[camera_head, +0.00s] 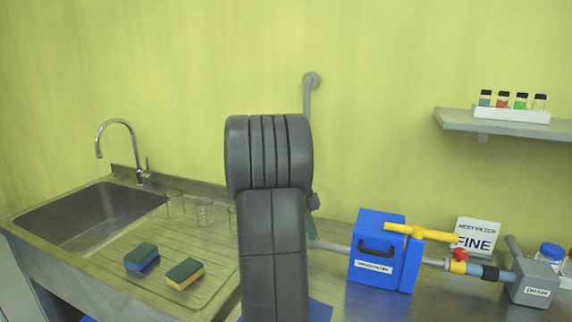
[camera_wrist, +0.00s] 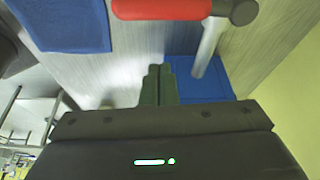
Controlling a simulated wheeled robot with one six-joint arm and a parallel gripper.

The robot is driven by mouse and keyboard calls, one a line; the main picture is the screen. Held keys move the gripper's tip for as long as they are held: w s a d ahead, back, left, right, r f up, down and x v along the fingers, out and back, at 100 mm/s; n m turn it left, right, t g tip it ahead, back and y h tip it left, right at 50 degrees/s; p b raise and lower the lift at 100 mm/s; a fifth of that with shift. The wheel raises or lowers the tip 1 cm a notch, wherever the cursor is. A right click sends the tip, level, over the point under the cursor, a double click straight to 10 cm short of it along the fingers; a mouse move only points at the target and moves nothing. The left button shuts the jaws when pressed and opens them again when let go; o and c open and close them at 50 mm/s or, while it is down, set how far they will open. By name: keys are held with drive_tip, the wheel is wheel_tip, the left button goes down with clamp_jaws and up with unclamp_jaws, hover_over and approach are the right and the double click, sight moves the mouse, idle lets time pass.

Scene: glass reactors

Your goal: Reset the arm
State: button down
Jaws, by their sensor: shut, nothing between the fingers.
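My gripper (camera_wrist: 158,84) points down the wrist view with its two dark green fingers together and nothing between them. The fingers are above the grey worktop and touch nothing that I can make out.
A red bar (camera_wrist: 165,9), a pale rod (camera_wrist: 209,48) and a blue base (camera_wrist: 213,84) are close to the fingers. A blue box (camera_head: 380,250) with a yellow handle (camera_head: 420,233) stands right of my arm. Sponges (camera_head: 141,257) and beakers (camera_head: 205,211) stand left by the sink (camera_head: 85,216).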

drive_tip(key=v, duration=1)
drive_tip(key=x, duration=1)
drive_tip(key=w+d+n+t+p, duration=0.1)
drive_tip(key=w+d+n, duration=0.1)
drive_tip(key=n, duration=0.3)
drive_tip(key=w+d+f+n+t+y+p, duration=0.1)
drive_tip(key=w+d+n+t+p, duration=0.1)
drive_tip(key=n, duration=0.2)
drive_tip(key=w+d+n+t+p, duration=0.1)
drive_tip(key=w+d+n, duration=0.1)
drive_tip(key=n, duration=0.3)
drive_tip(key=shift+w+d+f+n+t+y+p, duration=0.1)
drive_tip(key=shift+d+f+n+t+y+p, duration=0.2)
drive_tip(key=shift+d+f, duration=0.1)
drive_tip(key=shift+w+d+f+n+y+p, duration=0.15)
drive_tip(key=shift+w+n+y+p, duration=0.15)
drive_tip(key=shift+w+n+p, duration=0.55)
drive_tip(key=shift+s+n, duration=0.15)
drive_tip(key=shift+n, duration=0.1)
